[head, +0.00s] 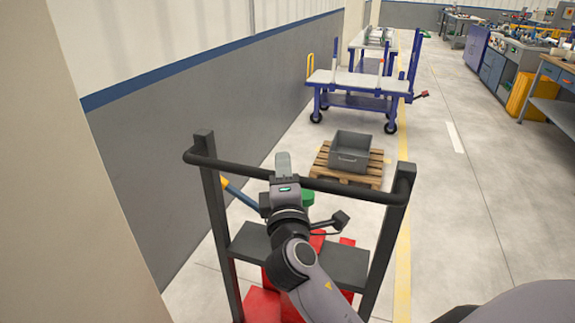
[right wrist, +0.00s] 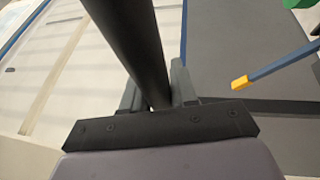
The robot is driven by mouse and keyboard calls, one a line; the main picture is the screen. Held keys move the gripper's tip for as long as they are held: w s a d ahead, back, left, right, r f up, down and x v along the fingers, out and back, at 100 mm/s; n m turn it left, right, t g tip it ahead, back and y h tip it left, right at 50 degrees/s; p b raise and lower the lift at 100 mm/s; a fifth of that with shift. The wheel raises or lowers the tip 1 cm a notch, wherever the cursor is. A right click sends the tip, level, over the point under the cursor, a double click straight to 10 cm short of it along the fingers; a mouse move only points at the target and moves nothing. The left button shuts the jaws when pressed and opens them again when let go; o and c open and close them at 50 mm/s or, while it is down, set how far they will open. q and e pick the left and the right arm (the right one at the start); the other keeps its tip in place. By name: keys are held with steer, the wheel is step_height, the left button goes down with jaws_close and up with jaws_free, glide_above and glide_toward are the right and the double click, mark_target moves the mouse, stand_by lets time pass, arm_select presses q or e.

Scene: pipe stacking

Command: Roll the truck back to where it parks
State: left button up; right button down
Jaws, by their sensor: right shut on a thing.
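The truck (head: 218,215) stands directly in front of me in the head view, with two dark upright posts, a curved black handle bar (head: 235,168) and a dark shelf (head: 343,262). Red parts (head: 262,305) show low on it, partly hidden by my arm. My right gripper (head: 283,165) is shut on the handle bar near its middle. In the right wrist view the black bar (right wrist: 128,45) runs between the two fingers (right wrist: 153,95). My left gripper is not in view.
A wall (head: 170,140) runs close along the left. Ahead, a grey crate (head: 350,150) sits on a wooden pallet (head: 345,178), with a blue cart (head: 355,82) beyond. A yellow floor line (head: 403,245) passes right of the truck. Open floor (head: 480,190) lies to the right.

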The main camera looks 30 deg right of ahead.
steer(key=shift+s+a, duration=0.35)
steer(key=shift+a, duration=0.05)
steer(key=shift+f, duration=0.15)
steer(key=shift+a, duration=0.15)
steer(key=c, duration=1)
jaws_free()
steer(key=shift+o, duration=0.2)
steer(key=shift+s, duration=0.15)
